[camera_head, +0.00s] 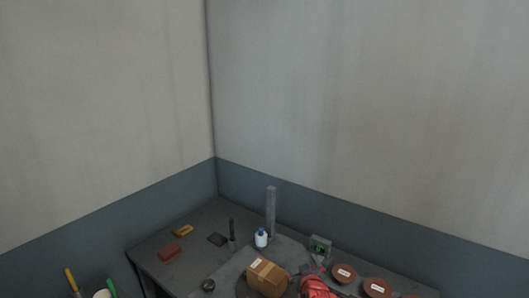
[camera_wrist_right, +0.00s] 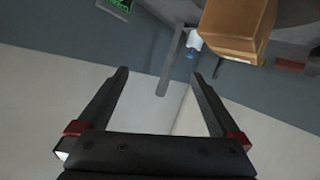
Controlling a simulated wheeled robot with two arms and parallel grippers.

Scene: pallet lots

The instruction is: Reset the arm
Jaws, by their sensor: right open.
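My right gripper (camera_wrist_right: 158,76) is open in the right wrist view, with its two dark fingers apart and nothing between them. In the head view, the red and dark part of my right arm (camera_head: 318,288) shows at the bottom edge, just right of a brown cardboard box (camera_head: 266,278). The box also shows at the top right of the wrist view (camera_wrist_right: 238,30), beyond the fingers and apart from them. My left gripper is not in view.
A dark table (camera_head: 200,225) stands in the corner. It holds a grey post (camera_head: 271,210), a white bottle (camera_head: 261,238), a red block (camera_head: 169,253), a yellow item (camera_head: 183,231), a device with a green display (camera_head: 319,245) and round brown lidded items (camera_head: 344,273). Walls rise behind.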

